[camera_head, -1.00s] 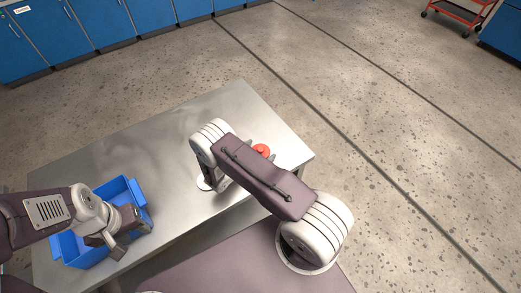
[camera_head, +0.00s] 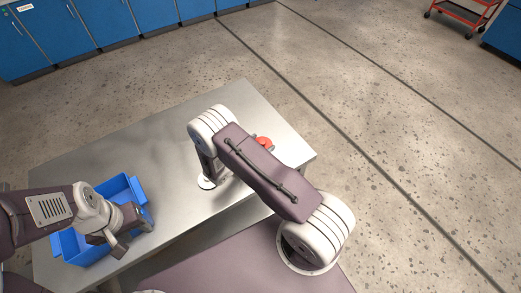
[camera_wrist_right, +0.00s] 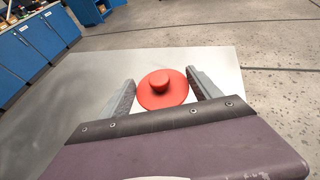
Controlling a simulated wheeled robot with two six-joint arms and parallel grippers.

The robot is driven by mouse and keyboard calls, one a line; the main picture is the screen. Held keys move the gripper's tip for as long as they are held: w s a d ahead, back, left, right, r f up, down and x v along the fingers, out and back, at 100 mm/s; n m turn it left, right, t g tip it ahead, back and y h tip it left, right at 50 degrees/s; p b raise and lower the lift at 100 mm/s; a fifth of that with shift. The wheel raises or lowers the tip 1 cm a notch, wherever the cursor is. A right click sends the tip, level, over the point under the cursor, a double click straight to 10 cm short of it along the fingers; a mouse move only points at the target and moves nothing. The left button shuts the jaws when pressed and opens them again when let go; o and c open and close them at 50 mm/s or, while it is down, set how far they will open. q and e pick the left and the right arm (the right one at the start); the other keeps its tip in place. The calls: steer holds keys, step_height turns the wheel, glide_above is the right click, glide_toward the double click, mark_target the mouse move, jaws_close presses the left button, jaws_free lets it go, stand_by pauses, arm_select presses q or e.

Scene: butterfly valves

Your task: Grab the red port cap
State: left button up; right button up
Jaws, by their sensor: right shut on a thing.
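The red port cap (camera_head: 264,142), a round flanged disc with a raised knob, shows just past my right arm near the table's right side in the head view. In the right wrist view the cap (camera_wrist_right: 162,88) sits between the two grey fingers of my right gripper (camera_wrist_right: 163,93), which is shut on it. My right arm hides most of that gripper in the head view. My left gripper (camera_head: 133,234) hangs over the blue bin's right side, its fingers apart with nothing between them.
The metal table (camera_head: 150,140) is mostly bare. The blue bin (camera_head: 88,252) stands at its left front, partly hidden by my left arm. Blue cabinets (camera_head: 100,22) line the back, and a red cart (camera_head: 465,14) stands far off at upper right. Open floor lies right of the table.

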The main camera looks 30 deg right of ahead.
steer(key=s+d+r+b, duration=0.1)
steer(key=s+r, duration=0.5)
steer(key=s, duration=0.5)
steer(key=shift+s+d+r, duration=0.2)
steer(key=shift+s+r, duration=0.1)
steer(key=shift+r, duration=0.1)
